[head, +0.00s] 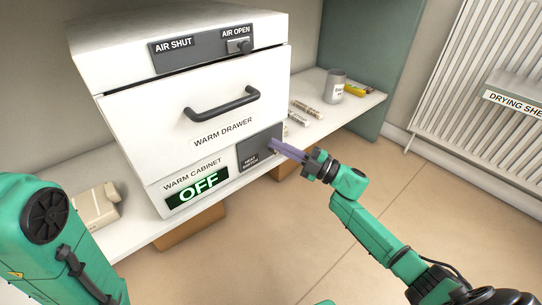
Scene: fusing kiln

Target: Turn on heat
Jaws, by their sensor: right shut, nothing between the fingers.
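The warm drawer (185,115), with a black handle (222,104), is closed. My left arm shows at the lower left, but its gripper is out of view.
The air slider (239,46) on top sits at the AIR OPEN end. A grey jar (335,86), small tubes (306,108) and a yellow item (355,89) lie on the shelf to the right. A beige box (96,206) is at left. The floor in front is clear.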

